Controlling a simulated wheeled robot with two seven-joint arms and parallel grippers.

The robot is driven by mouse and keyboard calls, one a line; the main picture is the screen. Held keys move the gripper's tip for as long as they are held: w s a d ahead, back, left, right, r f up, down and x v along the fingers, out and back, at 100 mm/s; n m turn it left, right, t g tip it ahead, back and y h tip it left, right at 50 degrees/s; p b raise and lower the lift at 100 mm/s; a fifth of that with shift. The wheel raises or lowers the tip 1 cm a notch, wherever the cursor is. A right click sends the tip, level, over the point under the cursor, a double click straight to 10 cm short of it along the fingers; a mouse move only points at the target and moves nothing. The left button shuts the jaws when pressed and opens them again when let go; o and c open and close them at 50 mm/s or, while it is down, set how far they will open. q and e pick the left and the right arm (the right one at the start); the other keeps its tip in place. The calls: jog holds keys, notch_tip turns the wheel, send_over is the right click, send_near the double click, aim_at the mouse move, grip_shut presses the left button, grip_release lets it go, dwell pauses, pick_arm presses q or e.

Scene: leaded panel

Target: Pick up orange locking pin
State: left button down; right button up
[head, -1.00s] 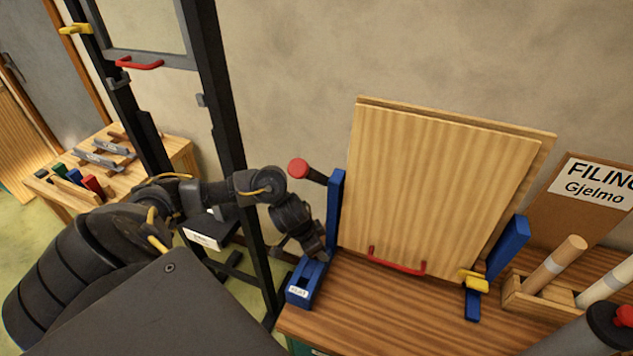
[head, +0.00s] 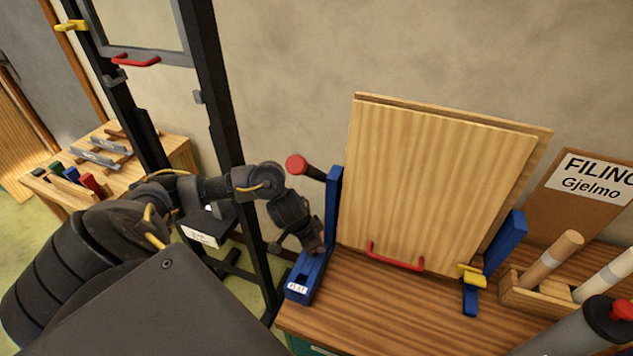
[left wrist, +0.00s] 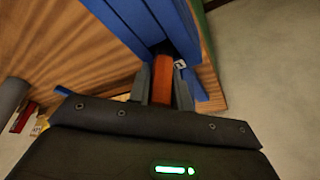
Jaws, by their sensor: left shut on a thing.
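The orange locking pin (left wrist: 162,80) shows in the left wrist view, between the two grey fingers of my left gripper (left wrist: 161,84). The gripper is shut on it. The pin's far end meets a dark gap in the blue bracket (left wrist: 130,22); how deep it sits there I cannot tell. In the head view my left gripper (head: 313,250) is low over the blue bracket (head: 303,278) at the bench's left end, and the pin is hidden by the gripper and wrist. My right gripper is not in view.
A wooden panel (head: 430,180) with a red handle (head: 395,258) stands upright just right of the bracket. A red-ended knob (head: 296,165) sticks out above my wrist. A black metal frame (head: 215,90) stands to the left. A wooden holder with rods (head: 516,290) sits at right.

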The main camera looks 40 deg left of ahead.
pick_arm(q)
jog(key=shift+r, duration=0.55)
jog(key=s+a+r+b, duration=0.5)
jog(key=s+a+r, duration=0.4)
jog(key=s+r, duration=0.1)
jog(key=shift+v, duration=0.8)
jog(key=shift+d, duration=0.1)
